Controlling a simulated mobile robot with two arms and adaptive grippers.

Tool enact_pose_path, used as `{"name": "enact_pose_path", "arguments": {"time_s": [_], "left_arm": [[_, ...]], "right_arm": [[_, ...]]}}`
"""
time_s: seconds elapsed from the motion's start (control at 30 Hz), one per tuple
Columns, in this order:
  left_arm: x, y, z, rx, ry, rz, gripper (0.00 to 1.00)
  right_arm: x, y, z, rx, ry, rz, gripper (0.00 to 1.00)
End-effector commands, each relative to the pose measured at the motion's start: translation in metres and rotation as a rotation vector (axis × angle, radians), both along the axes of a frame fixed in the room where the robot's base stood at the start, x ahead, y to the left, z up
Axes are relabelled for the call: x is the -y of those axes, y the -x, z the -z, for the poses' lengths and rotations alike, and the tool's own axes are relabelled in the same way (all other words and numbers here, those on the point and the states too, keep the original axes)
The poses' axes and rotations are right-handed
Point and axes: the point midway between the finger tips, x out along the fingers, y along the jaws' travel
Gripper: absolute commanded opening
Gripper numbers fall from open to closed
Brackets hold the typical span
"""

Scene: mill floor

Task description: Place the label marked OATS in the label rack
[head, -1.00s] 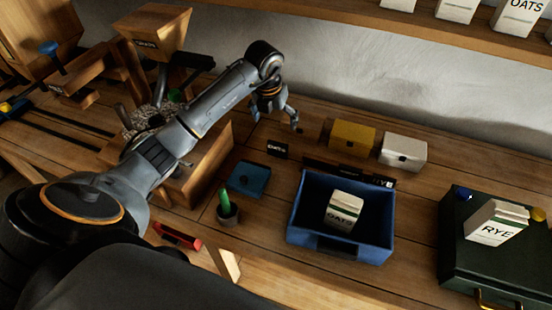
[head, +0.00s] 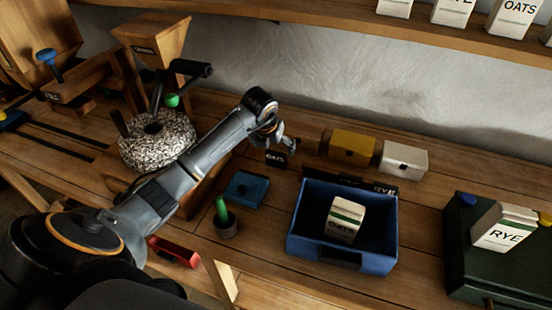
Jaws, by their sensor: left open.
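The small dark label marked OATS (head: 275,158) stands on the bench behind the blue bin's left side. My left gripper (head: 284,145) is open at the label's top edge and partly covers it. I cannot tell whether the fingers touch it. The dark label rack (head: 335,178) lies right of the label, along the back of the blue bin, which hides part of it. A label marked RYE (head: 385,190) sits at the rack's right end. My right gripper is not in view.
The blue bin (head: 342,257) holds an OATS bag (head: 345,220). A yellow box (head: 352,146) and a white box (head: 404,158) stand behind the rack. A green case (head: 465,255) bears a RYE bag (head: 503,228).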

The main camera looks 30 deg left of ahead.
Motion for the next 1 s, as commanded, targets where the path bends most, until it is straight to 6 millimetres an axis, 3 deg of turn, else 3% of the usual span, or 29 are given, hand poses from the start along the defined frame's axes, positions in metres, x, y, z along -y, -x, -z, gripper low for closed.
{"name": "enact_pose_path", "arguments": {"time_s": [0.23,0.4,0.7,1.0], "left_arm": [[0.0,-0.011,0.026,-0.005,0.004,-0.001,0.92],[-0.002,-0.019,0.043,-0.001,0.003,0.0,0.92],[-0.003,-0.02,0.047,0.0,0.0,0.0,0.92],[-0.003,-0.02,0.047,0.0,0.0,0.0,0.34]], "right_arm": [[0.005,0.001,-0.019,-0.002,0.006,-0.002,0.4],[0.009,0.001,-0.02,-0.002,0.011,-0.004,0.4],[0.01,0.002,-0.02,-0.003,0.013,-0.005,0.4],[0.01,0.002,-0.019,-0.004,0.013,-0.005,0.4]]}}
